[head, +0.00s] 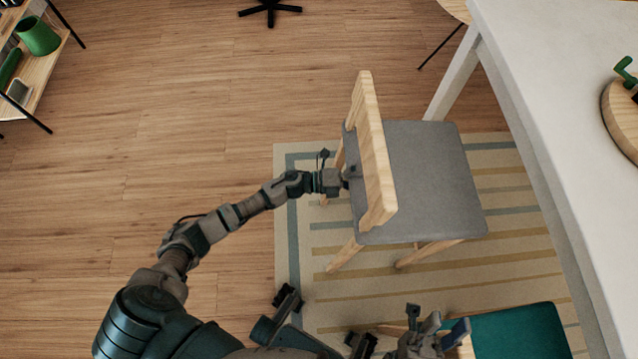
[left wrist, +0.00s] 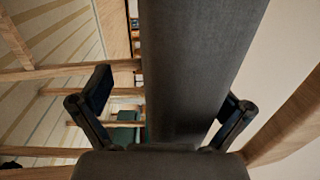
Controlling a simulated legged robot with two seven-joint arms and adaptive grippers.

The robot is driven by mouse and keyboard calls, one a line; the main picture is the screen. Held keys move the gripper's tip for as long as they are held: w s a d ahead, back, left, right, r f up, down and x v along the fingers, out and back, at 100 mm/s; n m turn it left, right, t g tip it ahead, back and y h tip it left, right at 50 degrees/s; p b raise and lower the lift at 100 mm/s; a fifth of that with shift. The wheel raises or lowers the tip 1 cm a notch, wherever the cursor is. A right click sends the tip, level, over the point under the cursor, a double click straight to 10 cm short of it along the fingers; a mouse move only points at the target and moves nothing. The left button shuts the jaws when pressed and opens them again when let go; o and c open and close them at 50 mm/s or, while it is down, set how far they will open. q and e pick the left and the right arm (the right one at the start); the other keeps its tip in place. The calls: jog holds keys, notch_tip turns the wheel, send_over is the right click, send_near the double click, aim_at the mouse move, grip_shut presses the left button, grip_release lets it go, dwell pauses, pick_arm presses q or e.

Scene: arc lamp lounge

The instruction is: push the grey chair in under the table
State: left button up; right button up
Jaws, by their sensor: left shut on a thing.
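The grey chair (head: 425,180) stands on the striped rug with its pale wooden backrest (head: 372,150) to the left and its seat toward the white table (head: 540,110). The seat's right edge is close to the table's near side. My left gripper (head: 346,178) is at the rear of the seat, below the backrest, which partly hides its fingers. In the left wrist view its two fingers (left wrist: 165,108) lie on either side of the grey seat (left wrist: 195,60), shut on it. My right gripper (head: 436,324) is at the bottom of the head view, fingers apart, beside a teal chair.
The teal chair (head: 515,335) stands at the bottom right, close to the grey chair. A table leg (head: 455,75) rises beyond the grey chair. A shelf (head: 45,80) is at the upper left. The wooden floor at left is clear.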

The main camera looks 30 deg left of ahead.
pick_arm(q)
jog(key=f+p+v, duration=0.1)
jog(key=f+v, duration=0.1)
jog(key=v, duration=0.9)
jog(key=shift+s+a, duration=0.1)
jog(key=shift+s, duration=0.05)
jog(key=shift+s+p, duration=0.1)
jog(key=shift+p, duration=0.2)
